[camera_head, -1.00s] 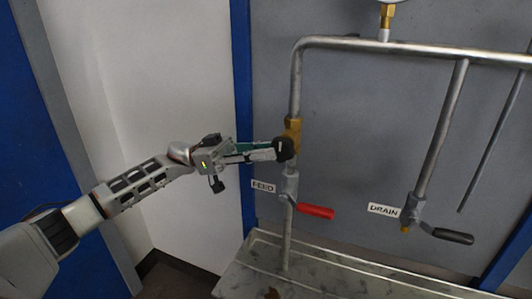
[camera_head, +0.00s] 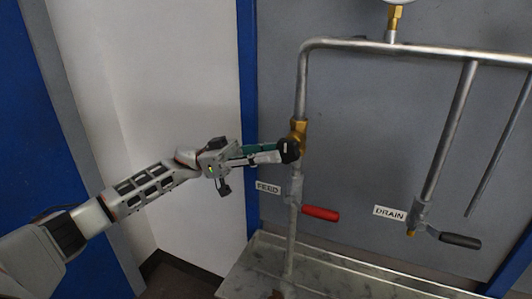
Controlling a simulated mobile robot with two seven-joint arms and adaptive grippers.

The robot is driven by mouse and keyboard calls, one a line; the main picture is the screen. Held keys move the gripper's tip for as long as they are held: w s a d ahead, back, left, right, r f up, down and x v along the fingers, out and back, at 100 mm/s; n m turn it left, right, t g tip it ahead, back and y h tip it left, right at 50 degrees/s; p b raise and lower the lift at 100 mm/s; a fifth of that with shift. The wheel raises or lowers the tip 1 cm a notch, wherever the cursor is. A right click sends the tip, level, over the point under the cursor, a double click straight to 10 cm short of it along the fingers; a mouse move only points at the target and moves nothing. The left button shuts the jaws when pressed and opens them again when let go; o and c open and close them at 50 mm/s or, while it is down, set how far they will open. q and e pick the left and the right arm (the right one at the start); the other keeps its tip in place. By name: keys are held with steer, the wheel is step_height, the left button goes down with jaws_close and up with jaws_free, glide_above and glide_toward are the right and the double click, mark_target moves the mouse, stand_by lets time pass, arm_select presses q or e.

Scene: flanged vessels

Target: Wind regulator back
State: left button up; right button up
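The regulator is a brass body (camera_head: 299,133) on the vertical feed pipe, with a round black knob (camera_head: 288,150) facing left and toward me. My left gripper (camera_head: 278,152) reaches in from the left with its fingertips at the knob. Its fingers appear to touch the knob's sides, but the knob hides part of the tips, so I cannot tell how firmly they close on it. My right gripper is not in view.
Below the regulator is the FEED valve with a red lever (camera_head: 321,213) pointing right. The DRAIN valve with a black lever (camera_head: 459,240) is at the right. A gauge (camera_head: 398,4) tops the horizontal pipe. A grey tray (camera_head: 340,276) lies below.

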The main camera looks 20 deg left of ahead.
arm_select(q)
steer(key=v, duration=1.2)
stand_by(0.3)
